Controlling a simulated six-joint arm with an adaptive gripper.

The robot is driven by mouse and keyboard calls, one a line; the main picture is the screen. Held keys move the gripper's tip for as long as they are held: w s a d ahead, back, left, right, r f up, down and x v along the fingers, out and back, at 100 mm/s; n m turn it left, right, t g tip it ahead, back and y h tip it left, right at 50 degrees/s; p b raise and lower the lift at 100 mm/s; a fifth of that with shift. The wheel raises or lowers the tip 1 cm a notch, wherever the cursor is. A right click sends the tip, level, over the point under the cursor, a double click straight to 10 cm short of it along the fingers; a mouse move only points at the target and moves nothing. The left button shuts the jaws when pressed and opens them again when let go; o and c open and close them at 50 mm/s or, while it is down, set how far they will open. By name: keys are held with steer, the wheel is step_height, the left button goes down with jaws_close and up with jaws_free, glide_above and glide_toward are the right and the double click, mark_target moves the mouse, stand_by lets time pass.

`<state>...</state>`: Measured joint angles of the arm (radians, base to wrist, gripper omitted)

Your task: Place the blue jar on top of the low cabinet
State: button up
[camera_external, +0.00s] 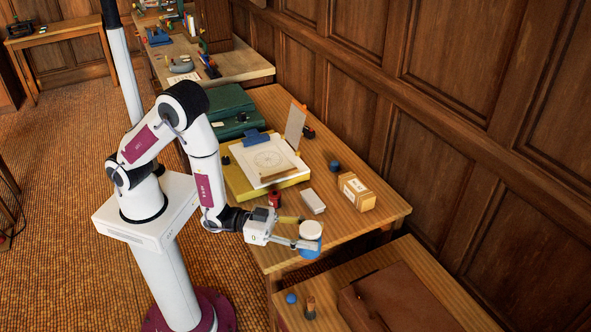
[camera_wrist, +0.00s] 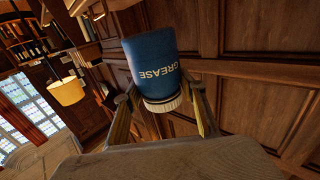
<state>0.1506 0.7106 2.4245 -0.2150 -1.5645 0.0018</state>
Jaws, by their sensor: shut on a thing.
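The blue jar (camera_external: 310,251) has a white lid and is upright in my gripper (camera_external: 306,243). In the wrist view the jar (camera_wrist: 152,60) shows the word GREASE, and the fingers (camera_wrist: 163,112) lie on either side near its white lid. My gripper is shut on it, at the near edge of the table in the external view. The gap between the jar and the surfaces below cannot be told. A lower wooden top (camera_external: 335,275), which looks like the low cabinet, is at the bottom right, partly out of frame.
On the low top lie a brown leather case (camera_external: 395,300), a small blue ball (camera_external: 291,298) and a small upright item (camera_external: 311,308). The table holds a cardboard box (camera_external: 356,192), a white block (camera_external: 313,202), a dark blue ball (camera_external: 334,165) and a drafting board (camera_external: 268,160). A panelled wall stands behind.

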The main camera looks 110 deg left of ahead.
steer(key=shift+w+d+r+m+h, duration=0.15)
steer(key=shift+d+r+m+h, duration=0.1)
steer(key=shift+r+m+h, duration=0.4)
steer(key=a+r, duration=0.2)
steer(key=a, duration=0.1)
steer(key=shift+w+r, duration=0.1)
steer(key=shift+r, duration=0.3)
steer(key=shift+a+n, duration=0.25)
steer(key=shift+a, duration=0.1)
